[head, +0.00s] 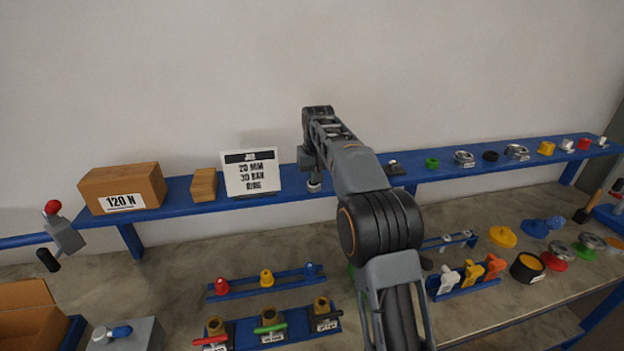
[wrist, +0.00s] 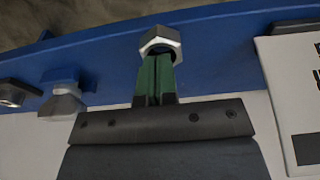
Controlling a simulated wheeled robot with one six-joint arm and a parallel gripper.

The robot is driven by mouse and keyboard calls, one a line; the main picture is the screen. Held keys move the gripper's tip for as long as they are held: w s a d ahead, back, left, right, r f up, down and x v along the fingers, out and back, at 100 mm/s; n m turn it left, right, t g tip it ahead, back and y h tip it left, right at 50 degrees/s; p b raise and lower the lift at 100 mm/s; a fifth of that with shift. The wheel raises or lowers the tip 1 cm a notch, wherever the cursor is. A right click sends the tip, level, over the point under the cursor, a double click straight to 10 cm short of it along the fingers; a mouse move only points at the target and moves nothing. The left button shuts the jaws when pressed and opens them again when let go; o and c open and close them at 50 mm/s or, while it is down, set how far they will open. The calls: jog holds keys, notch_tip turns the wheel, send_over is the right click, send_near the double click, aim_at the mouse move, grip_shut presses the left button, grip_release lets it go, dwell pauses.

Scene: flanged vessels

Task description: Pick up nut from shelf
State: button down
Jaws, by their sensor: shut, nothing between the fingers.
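A silver hex nut (wrist: 161,38) is on the blue shelf (wrist: 220,45), at the top centre of the wrist view. My gripper (wrist: 157,62) has green fingers pressed together, with nothing between them. The fingertips overlap the nut's near edge in the picture; I cannot tell whether they touch it. In the head view, a small silver piece (head: 314,187) shows on the shelf just below the end of my arm, and the fingers are not clearly visible. A second grey hex-shaped piece (wrist: 64,98) lies left of the fingers in the wrist view.
A white sign (head: 251,173) stands left of my arm on the shelf, with a cardboard box (head: 122,187) farther left. A green ring (head: 432,163) and several metal rings sit to the right. Valves and coloured parts crowd the bench below.

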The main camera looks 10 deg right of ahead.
jog(key=shift+s+f, duration=0.45)
jog(key=shift+f, duration=0.15)
jog(key=shift+w+r+p, duration=0.15)
jog(key=shift+r+p, duration=0.7)
jog(key=shift+p, duration=0.25)
